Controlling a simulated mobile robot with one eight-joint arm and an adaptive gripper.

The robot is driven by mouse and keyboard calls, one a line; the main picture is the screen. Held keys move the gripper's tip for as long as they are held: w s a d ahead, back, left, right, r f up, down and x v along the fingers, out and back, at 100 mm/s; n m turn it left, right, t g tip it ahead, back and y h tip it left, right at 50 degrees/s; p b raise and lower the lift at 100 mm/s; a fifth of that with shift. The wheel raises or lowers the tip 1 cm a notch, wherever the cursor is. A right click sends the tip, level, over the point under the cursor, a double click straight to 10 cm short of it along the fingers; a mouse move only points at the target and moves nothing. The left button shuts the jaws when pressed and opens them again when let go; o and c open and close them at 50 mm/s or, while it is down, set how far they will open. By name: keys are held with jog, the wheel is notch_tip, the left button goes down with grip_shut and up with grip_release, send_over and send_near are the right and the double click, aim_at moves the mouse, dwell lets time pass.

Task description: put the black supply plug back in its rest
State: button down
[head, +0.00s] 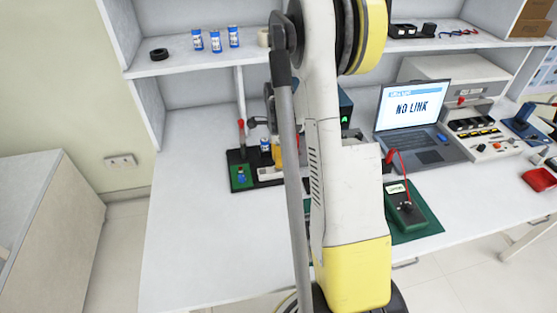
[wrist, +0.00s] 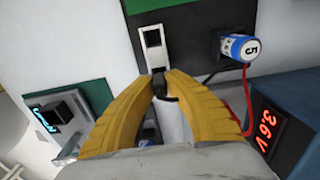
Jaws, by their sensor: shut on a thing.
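Just beyond the fingertips is a white upright bracket (wrist: 152,42) with a dark slot. I cannot tell whether it is the rest, or whether the held piece touches it. In the head view my arm hides most of the gripper, and only a bit of yellow shows above the fixture (head: 268,174) on the bench.
A blue-and-white cell marked 5 (wrist: 238,47) sits in a black holder, with a red lead (wrist: 246,100) below. A blue meter reads 3.6 V (wrist: 272,122). The laptop (head: 412,112) shows NO LINK. The bench's front left (head: 200,240) is clear.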

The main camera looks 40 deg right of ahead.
jog(key=shift+f+b, duration=1)
jog(key=shift+f, duration=0.35)
jog(key=c, duration=1.4)
grip_release()
notch_tip(320, 180, up, 12)
jog(key=shift+r, duration=0.1)
